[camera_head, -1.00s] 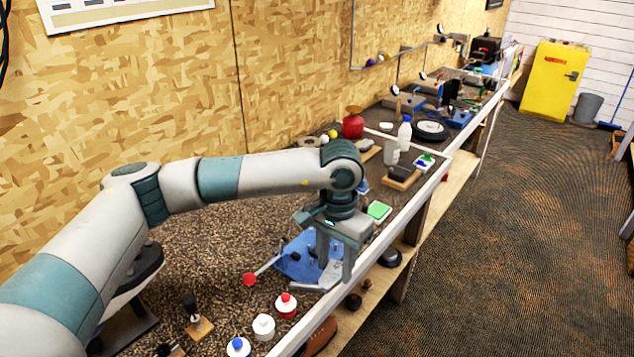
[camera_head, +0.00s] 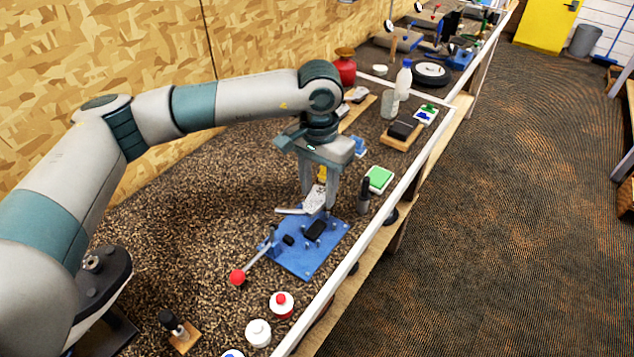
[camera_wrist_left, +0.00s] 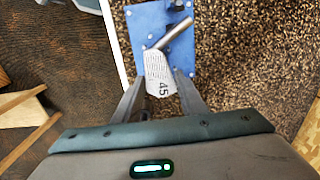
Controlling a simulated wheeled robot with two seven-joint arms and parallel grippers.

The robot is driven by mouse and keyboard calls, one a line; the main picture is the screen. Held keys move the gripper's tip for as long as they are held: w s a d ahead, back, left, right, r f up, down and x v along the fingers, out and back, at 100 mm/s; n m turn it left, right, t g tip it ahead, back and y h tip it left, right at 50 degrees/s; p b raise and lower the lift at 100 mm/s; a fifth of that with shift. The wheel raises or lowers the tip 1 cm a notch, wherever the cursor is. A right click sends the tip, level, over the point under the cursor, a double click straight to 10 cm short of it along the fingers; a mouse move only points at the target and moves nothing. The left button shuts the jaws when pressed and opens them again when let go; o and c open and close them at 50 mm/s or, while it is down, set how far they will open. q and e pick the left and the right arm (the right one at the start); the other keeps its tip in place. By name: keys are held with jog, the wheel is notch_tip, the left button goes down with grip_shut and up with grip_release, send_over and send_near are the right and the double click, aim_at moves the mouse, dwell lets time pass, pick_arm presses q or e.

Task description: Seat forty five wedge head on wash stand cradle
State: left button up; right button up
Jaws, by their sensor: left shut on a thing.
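My left gripper (camera_head: 317,204) is shut on a silver wedge head (camera_head: 315,197), above the far edge of a blue plate (camera_head: 333,240). In the left wrist view the wedge head (camera_wrist_left: 159,75) shows a "45" and a grooved face. It sits between the fingertips (camera_wrist_left: 160,94), with its hosel slanting up and right over the blue plate (camera_wrist_left: 148,22). The plate carries a black block, small pegs and a lever with a red ball (camera_head: 237,277). I cannot tell for sure which part is the wash stand cradle. My right gripper is not in view.
Red-capped (camera_head: 281,305) and white (camera_head: 258,333) bottles stand at the near end. A green pad (camera_head: 378,179) and a dark upright item (camera_head: 364,196) are right of the gripper. A black block on a wooden tray (camera_head: 401,132) stands farther back. The bench's white edge (camera_head: 375,232) runs along the right.

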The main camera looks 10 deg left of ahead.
aim_at(318, 225)
pick_arm(q)
jog(key=shift+s+d+r, duration=0.1)
jog(key=shift+f, duration=0.25)
jog(key=shift+f, duration=2.3)
jog(key=shift+f+b, duration=0.5)
jog(key=shift+b, duration=0.1)
jog(key=shift+f+b, duration=0.9)
jog(key=shift+b, duration=0.2)
jog(key=shift+b, duration=0.65)
